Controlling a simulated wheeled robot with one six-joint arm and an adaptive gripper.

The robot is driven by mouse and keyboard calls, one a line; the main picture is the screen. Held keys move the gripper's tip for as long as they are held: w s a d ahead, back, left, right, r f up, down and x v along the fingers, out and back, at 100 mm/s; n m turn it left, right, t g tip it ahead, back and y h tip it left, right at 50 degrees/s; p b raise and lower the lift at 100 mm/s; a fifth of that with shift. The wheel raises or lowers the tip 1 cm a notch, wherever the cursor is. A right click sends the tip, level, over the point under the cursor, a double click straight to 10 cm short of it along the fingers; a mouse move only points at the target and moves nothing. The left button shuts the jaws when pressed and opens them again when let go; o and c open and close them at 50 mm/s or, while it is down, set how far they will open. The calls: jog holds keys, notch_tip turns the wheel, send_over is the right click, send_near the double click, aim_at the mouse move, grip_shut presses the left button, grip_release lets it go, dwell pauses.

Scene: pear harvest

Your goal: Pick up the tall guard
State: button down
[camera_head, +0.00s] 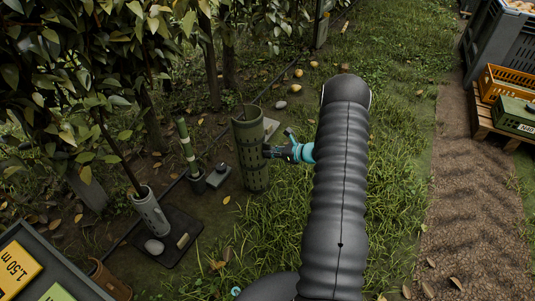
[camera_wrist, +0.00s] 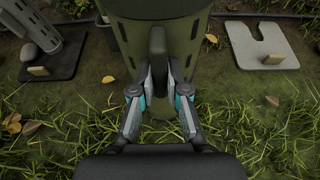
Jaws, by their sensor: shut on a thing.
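The tall guard (camera_head: 252,165) is a dark green upright cylinder with rows of small holes and an open top. In the wrist view the tall guard (camera_wrist: 185,45) fills the top middle, with a dark upright handle on its near side. My gripper (camera_head: 270,152) reaches it from the right. In the wrist view my gripper (camera_wrist: 158,78) is shut on that handle, one finger on each side. The guard's base is near the grass; I cannot tell whether it touches the ground.
A grey guard (camera_head: 151,215) leans around a thin trunk on a dark mat (camera_head: 180,245). A slim green tube (camera_head: 185,140) stands behind it. A pale notched plate (camera_wrist: 245,45) lies right of the guard. Crates (camera_head: 505,80) stand at far right. Grass to the right is open.

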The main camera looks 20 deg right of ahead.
notch_tip(320, 180, up, 4)
jog(key=shift+f+p, duration=0.1)
jog(key=shift+p, duration=0.2)
jog(key=s+d+r+p, duration=0.1)
jog(key=s+d+r, duration=0.4)
jog(key=d, duration=0.5)
notch_tip(320, 180, up, 2)
jog(key=shift+s, duration=0.4)
